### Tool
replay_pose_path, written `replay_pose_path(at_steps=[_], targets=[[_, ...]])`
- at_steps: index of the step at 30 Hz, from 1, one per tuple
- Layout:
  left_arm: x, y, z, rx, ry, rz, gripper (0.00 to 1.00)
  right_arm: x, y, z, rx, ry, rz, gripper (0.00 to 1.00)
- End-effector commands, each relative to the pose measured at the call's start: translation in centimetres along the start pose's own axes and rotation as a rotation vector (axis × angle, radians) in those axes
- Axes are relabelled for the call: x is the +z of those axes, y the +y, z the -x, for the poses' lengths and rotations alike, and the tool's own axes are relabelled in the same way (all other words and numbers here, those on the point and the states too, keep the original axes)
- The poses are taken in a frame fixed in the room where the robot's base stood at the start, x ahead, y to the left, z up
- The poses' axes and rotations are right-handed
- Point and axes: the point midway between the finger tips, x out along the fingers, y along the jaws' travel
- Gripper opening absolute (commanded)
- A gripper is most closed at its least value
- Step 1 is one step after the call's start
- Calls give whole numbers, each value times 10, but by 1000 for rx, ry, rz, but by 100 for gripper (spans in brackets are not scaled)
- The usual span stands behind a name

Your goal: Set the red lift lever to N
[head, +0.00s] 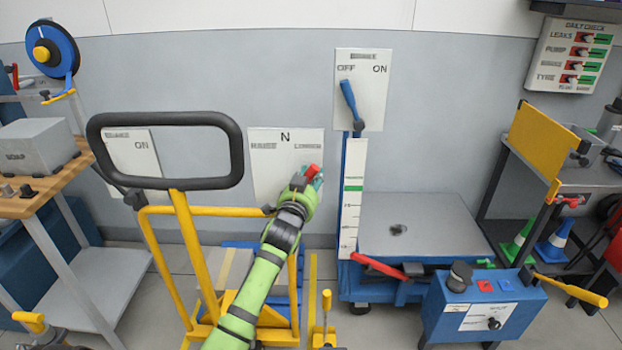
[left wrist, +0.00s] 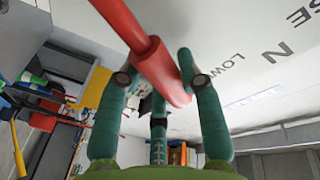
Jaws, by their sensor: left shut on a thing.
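The lift panel (head: 268,180) is a pale plate on the grey wall. It has a black N at the top middle, a label on the left, and LOWER on the right. The red lift lever (head: 314,171) shows at the panel's right side, below LOWER and away from N. My left gripper (head: 307,183) is shut on the lever's red grip and hides the rest of it. In the left wrist view, the red lever (left wrist: 160,70) runs between the green fingers of my left gripper (left wrist: 155,65), with the N and LOWER lettering behind. My right gripper is not in view.
A yellow cart with a black loop handle (head: 165,118) stands in front of the panel's left side. A blue lever (head: 349,100) on an OFF/ON plate and a scale platform (head: 415,218) are to the right. A blue box (head: 480,312) is at the front right.

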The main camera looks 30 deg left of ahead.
Motion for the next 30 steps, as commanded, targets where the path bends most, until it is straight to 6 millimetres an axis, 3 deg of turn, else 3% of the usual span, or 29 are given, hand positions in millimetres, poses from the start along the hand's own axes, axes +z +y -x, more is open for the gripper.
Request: replay_pose_path(at_steps=[18,30], targets=[[4,-40,8,-54,78,389,0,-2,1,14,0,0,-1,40],[10,-56,12,-77,114,555,0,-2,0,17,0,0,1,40]])
